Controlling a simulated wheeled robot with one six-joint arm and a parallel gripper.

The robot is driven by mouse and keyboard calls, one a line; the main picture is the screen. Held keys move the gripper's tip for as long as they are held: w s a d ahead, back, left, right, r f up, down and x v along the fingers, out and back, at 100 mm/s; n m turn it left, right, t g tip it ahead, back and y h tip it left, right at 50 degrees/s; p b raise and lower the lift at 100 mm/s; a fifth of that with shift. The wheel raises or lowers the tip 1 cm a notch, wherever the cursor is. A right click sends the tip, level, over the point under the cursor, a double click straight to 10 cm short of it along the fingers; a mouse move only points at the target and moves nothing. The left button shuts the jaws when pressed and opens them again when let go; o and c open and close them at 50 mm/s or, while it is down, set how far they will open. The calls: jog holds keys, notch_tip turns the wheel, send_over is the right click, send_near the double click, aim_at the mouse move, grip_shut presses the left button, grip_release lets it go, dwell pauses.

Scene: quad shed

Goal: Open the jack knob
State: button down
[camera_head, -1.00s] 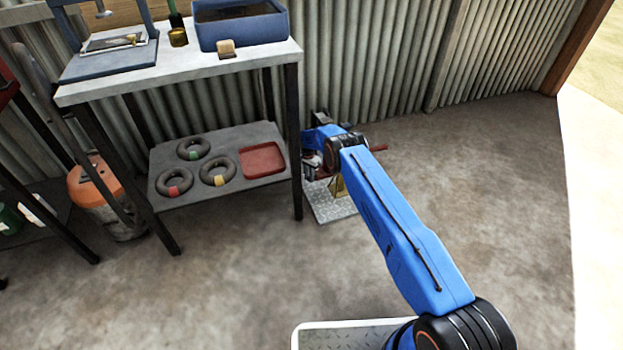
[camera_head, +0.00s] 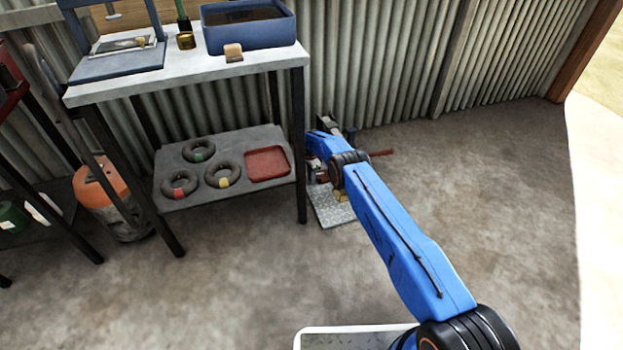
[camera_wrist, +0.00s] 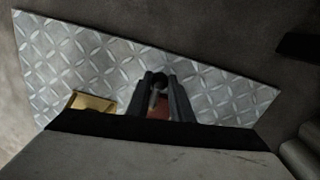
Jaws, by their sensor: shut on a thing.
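In the head view the jack stands on the floor, mostly hidden behind my arm. A red bar (camera_head: 382,153) shows to the right of the arm there. In the wrist view my gripper (camera_wrist: 160,80) is shut on a small dark rounded piece, which looks like the jack knob (camera_wrist: 158,96). Part of the knob is hidden between the fingers. A red part (camera_wrist: 159,108) shows between and behind the fingers. How far the knob is turned cannot be told.
A diamond-tread metal plate (camera_head: 331,208) lies on the floor under the jack, with a yellow part (camera_wrist: 92,103) over it. The workbench (camera_head: 185,77) with a lower shelf stands just left. A corrugated wall (camera_head: 380,65) is close behind. Floor to the right is clear.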

jog(key=c, duration=1.6)
grip_release()
jog(key=shift+o, duration=0.2)
jog(key=shift+r, duration=0.1)
notch_tip(320, 180, up, 17)
jog(key=shift+w+a, duration=0.15)
jog(key=shift+w, duration=0.2)
